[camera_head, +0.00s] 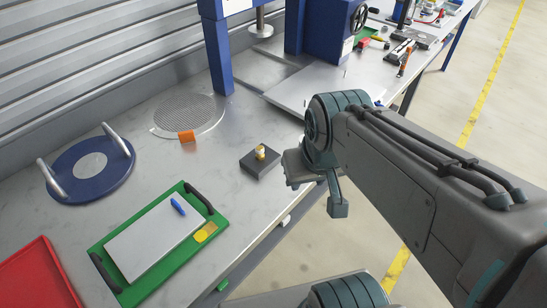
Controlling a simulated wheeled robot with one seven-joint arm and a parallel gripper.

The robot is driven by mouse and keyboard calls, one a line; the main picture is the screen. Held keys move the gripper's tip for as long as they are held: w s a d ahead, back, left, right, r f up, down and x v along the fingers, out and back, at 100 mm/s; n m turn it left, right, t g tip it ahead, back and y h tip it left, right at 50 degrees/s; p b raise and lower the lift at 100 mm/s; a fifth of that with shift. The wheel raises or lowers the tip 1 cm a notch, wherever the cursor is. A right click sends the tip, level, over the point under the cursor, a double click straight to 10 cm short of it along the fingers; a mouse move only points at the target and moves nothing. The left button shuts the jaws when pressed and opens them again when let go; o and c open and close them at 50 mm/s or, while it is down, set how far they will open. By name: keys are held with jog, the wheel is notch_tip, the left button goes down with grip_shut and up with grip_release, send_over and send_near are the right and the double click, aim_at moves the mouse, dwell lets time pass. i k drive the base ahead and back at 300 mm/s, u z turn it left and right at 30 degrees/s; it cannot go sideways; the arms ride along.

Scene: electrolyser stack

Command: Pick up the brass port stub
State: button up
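A small brass-coloured stub (261,153) with a pale top stands on a dark grey block (264,167) near the front edge of the bench. I take it for the brass port stub. My gripper (318,192) is at the end of my arm, just right of the block in the picture and apart from the stub. It is seen from above and partly hidden by my wrist, so its fingers' opening does not show. Nothing is visibly held in it.
A green tray (126,291) holds a grey plate (150,238), a blue piece (178,206) and a yellow piece (206,232). A blue disc with two handles (72,185), an orange block (187,136) and a round mesh (186,112) lie behind. A blue press column (217,50) stands behind.

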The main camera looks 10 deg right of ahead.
aim_at(259, 162)
jog(key=z, duration=0.8)
jog(key=k, duration=1.05)
jog(key=z, duration=0.75)
jog(key=i, duration=1.55)
jog(key=u, duration=1.65)
jog(key=i, duration=0.5)
jog(key=u, duration=0.55)
